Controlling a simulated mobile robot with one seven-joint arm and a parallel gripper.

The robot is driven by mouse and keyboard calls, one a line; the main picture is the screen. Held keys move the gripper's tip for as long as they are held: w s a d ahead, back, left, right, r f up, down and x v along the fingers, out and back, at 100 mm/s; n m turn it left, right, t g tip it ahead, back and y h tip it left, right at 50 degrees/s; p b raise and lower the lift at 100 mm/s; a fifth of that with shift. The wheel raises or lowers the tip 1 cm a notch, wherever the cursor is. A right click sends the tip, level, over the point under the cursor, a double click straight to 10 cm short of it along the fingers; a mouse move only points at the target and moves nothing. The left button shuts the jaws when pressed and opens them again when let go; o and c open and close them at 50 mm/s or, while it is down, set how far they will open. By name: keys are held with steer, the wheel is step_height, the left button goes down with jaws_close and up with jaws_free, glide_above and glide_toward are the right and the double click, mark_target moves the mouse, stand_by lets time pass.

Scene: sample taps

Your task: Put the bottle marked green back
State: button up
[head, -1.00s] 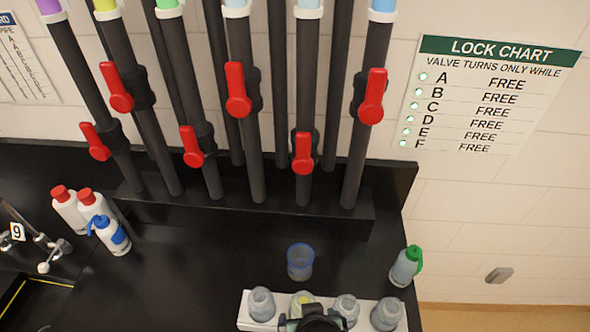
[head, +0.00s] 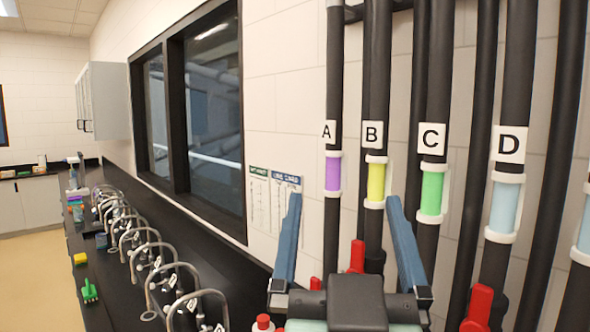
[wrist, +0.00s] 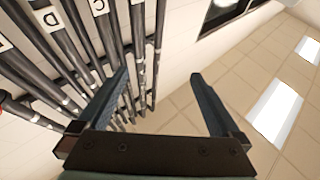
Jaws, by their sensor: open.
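The bottle marked green is in neither current view. My gripper (head: 343,202) is open and raised in front of the pipes in the head view, with its two blue fingers wide apart. It also shows in the wrist view (wrist: 160,77), with nothing between its fingers. Pipe C has a green band (head: 432,193). Pipe A has a purple band (head: 332,174), pipe B a yellow band (head: 376,182), and pipe D a light blue band (head: 503,207). The bench part below these pipes is mostly hidden or out of frame.
Red valve handles (head: 479,306) stick out from the pipes. A red bottle cap (head: 263,322) shows at the bottom edge. Several curved taps (head: 158,262) line the long black bench at left. A green object (head: 89,291) and a yellow one (head: 80,258) lie there. Open floor is far left.

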steer(key=s+a+r+t+y, duration=0.1)
steer(key=s+a+r+t, duration=0.1)
steer(key=r, duration=0.3)
steer(key=s+a+r+n+t+y, duration=0.1)
steer(key=s+a+r+t, duration=0.1)
steer(key=s+a+r, duration=0.1)
step_height(320, 180, up, 3)
steer(key=shift+s+f+n, duration=0.2)
steer(key=shift+s+n, duration=0.1)
steer(key=shift+s, duration=0.6)
step_height(320, 180, down, 8)
steer(key=b, duration=0.7)
steer(key=shift+r+y, duration=0.25)
steer(key=shift+y, duration=0.15)
steer(key=shift+a, duration=0.1)
